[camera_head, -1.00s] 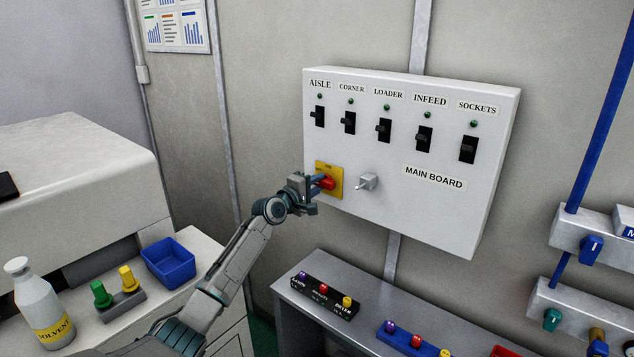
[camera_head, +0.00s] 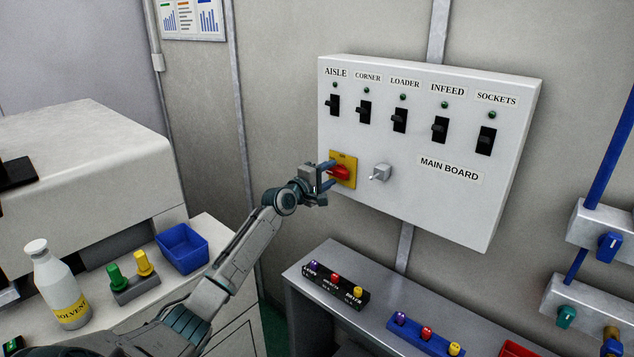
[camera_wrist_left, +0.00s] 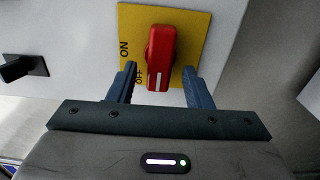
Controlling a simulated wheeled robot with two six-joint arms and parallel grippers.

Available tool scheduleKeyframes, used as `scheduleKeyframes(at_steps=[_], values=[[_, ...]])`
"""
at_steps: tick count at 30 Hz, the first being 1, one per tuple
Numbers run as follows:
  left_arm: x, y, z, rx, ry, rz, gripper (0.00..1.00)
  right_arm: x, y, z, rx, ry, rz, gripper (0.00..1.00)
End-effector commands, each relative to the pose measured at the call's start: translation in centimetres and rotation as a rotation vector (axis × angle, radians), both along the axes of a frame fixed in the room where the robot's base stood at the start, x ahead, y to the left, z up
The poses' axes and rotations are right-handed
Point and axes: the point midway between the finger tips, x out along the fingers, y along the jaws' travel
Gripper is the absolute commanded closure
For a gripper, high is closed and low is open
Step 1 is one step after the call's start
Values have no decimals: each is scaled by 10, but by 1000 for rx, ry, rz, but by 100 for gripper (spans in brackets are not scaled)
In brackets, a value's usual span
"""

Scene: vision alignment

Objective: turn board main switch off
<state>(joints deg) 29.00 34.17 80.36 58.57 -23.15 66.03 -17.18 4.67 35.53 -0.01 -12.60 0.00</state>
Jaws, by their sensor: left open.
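The main switch is a red rotary handle (camera_head: 339,172) on a yellow plate (camera_head: 349,161) at the lower left of the white main board (camera_head: 400,205). The left wrist view shows the red handle (camera_wrist_left: 161,55) and the plate (camera_wrist_left: 195,30), with ON and OFF lettering along the plate's left side. The handle lies along the picture's vertical, its white mark at the lower end. My left gripper (camera_head: 332,174) is open, with one finger on each side of the handle. In the wrist view the fingers (camera_wrist_left: 160,72) appear apart from it. My right gripper is out of view.
A grey toggle (camera_head: 380,172) sticks out right of the main switch. Several black breakers (camera_head: 400,120) with green lamps line the board above. A bench with a black button box (camera_head: 336,286) stands below. A solvent bottle (camera_head: 57,285) and blue bin (camera_head: 182,248) are at left.

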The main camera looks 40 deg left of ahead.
Motion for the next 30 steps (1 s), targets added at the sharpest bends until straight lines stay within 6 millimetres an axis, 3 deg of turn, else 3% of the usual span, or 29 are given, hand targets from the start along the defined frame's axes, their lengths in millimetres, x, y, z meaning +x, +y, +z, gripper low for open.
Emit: scheduleKeyframes(at_steps=[9, 15, 30], values=[[-59, 5, -2, 9, 2, 0, 55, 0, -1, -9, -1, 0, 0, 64], [-84, 7, -1, 6, 3, 1, 55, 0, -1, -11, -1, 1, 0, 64], [-95, 7, 0, 0, 0, -1, 55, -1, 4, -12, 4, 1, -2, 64]])
